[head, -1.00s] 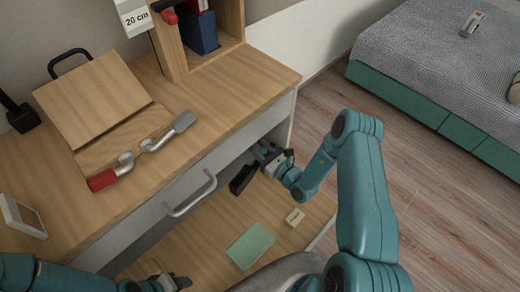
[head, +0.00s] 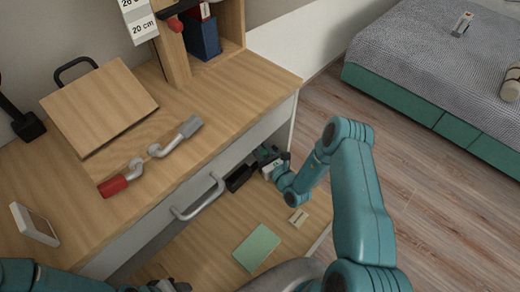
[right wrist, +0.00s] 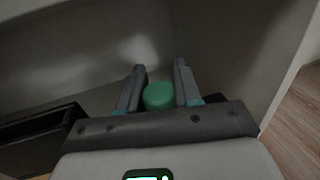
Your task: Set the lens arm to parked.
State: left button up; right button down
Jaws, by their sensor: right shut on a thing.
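No part is plainly recognisable as the lens arm. My right gripper (head: 268,158) reaches in under the desk top, beside a black open-topped holder (head: 238,178). In the right wrist view my right gripper (right wrist: 160,90) has a finger on each side of a rounded green piece (right wrist: 159,96) and is shut on it. What the green piece belongs to is hidden. The black holder (right wrist: 40,135) shows at the left there, apart from the fingers. My left gripper (head: 168,286) is at the bottom edge, partly cut off, and its fingers cannot be read.
The desk top (head: 215,100) carries a sloped wooden board (head: 100,103), a red-handled tool (head: 120,182), a grey hooked piece (head: 178,138) and a small frame (head: 35,224). A drawer handle (head: 198,197) juts from the desk front. A green sheet (head: 257,248) lies below. Floor (head: 430,200) is clear at right.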

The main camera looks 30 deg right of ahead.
jog(key=c, duration=0.8)
grip_release()
jog(key=shift+a, duration=0.1)
jog(key=shift+s, duration=0.1)
jog(key=s, duration=0.5)
jog(key=s+p, duration=0.1)
jog(key=s, duration=0.4)
jog(key=s+p, duration=0.1)
jog(key=s, duration=0.5)
jog(key=shift+s+d, duration=0.1)
jog(key=shift+d, duration=0.25)
